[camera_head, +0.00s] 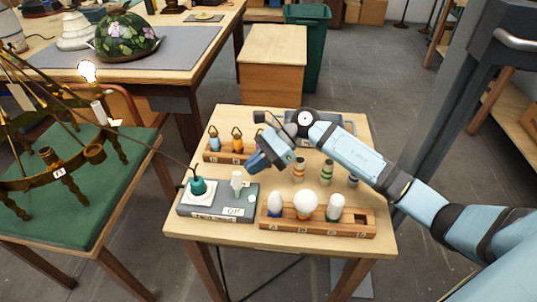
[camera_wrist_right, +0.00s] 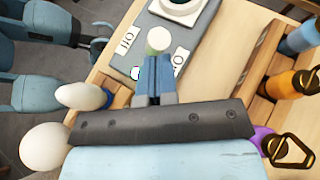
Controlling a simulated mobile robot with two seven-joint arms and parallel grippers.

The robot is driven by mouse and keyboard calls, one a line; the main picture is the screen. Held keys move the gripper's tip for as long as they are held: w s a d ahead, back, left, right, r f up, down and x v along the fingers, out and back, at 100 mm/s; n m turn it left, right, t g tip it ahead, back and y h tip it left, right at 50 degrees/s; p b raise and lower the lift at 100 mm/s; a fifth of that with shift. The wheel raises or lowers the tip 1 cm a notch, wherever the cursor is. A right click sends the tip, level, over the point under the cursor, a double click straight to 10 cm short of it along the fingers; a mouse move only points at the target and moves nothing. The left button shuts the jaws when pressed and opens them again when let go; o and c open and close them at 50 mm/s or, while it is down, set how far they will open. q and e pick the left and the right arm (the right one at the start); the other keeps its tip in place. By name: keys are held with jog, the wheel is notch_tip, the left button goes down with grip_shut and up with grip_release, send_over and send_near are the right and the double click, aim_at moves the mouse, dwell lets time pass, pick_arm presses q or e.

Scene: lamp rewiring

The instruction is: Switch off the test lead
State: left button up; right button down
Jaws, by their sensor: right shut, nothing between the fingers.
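The test lead's grey box (camera_head: 215,213) sits at the left front of the small wooden table. It carries a teal plug-like piece (camera_head: 198,187) on a white plate, a white switch lever (camera_head: 237,180) and a pale green spot. An OFF label shows on its near side. My right gripper (camera_head: 257,168) is shut and empty, above and just right of the box. In the right wrist view its fingertips (camera_wrist_right: 156,62) point at the lever's round white knob (camera_wrist_right: 159,39), which lies just beyond them. I cannot tell whether they touch. My left gripper is not in view.
A wooden rack of bulbs (camera_head: 317,226) stands along the front right of the table. Another rack with blue and orange pieces (camera_head: 238,146) is behind the box.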

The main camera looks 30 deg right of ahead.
jog(key=shift+a, duration=0.35)
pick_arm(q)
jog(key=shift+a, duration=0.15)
pick_arm(e)
jog(key=shift+s+a+r+b, duration=0.1)
jog(key=shift+s+b, duration=0.05)
jog(key=shift+b, duration=0.15)
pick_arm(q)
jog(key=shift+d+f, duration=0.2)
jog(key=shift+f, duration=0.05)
pick_arm(e)
jog(key=shift+h, duration=0.3)
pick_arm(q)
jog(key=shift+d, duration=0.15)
pick_arm(e)
jog(key=shift+s+a+r+n+t, duration=0.1)
jog(key=shift+s+n+t, duration=0.05)
jog(key=shift+n+t, duration=0.15)
